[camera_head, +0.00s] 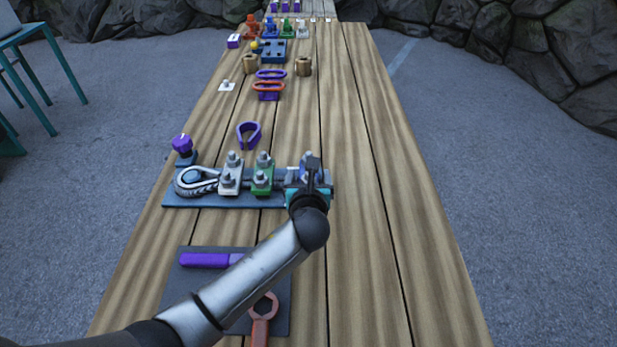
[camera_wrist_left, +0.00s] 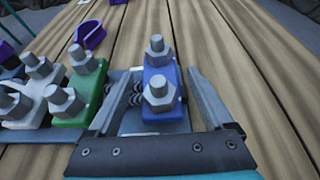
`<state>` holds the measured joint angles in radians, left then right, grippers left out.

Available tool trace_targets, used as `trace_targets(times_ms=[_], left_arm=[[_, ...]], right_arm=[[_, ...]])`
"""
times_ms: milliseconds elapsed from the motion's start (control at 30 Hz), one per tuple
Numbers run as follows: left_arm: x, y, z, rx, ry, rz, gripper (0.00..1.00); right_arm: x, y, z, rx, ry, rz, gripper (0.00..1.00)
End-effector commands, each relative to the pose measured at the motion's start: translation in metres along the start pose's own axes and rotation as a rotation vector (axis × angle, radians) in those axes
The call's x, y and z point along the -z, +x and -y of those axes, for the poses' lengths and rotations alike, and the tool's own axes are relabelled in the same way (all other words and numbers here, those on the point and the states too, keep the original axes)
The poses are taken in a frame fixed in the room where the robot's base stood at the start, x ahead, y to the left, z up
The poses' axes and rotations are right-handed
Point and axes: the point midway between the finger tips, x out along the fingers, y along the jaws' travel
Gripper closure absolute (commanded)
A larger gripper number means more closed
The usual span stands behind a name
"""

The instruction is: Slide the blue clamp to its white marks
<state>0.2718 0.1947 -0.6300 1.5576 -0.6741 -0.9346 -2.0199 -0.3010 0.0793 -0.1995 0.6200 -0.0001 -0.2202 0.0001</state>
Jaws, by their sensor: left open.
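The blue clamp (camera_head: 306,161), with two grey bolts and nuts, sits at the right end of the cable on the blue base plate (camera_head: 176,200). My left gripper (camera_head: 310,178) is over it and partly hides it in the head view. In the left wrist view the blue clamp (camera_wrist_left: 158,82) stands between the two fingers of my open left gripper (camera_wrist_left: 161,84), with a visible gap at the right finger. The green clamp (camera_head: 263,177) and white clamp (camera_head: 230,180) stand to its left. My right gripper is not in view.
A purple-topped knob (camera_head: 182,144) stands at the plate's left end, and a purple thimble-shaped piece (camera_head: 249,135) lies behind it. A dark mat (camera_head: 283,290) with an orange wrench (camera_head: 262,318) and purple tool (camera_head: 205,260) lies in front. The table's right side is clear.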

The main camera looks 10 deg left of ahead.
Motion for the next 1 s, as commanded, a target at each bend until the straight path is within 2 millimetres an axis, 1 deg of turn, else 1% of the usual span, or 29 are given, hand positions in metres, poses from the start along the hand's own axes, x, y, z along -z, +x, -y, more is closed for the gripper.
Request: trace_targets(times_ms=[167,900,933,1000], left_arm=[[-0.0004,-0.0002,0.0002,0.000,0.000,0.000,0.15],[0.0000,-0.0005,0.0002,0.000,0.000,0.000,0.98],[0.0000,-0.0005,0.0002,0.000,0.000,0.000,1.00],[0.0001,-0.0005,0.0002,0.000,0.000,0.000,1.00]], right_arm=[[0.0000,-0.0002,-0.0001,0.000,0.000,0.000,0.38],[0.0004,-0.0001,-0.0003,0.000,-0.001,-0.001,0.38],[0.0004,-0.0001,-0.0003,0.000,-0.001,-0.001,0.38],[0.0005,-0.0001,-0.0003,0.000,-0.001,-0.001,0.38]])
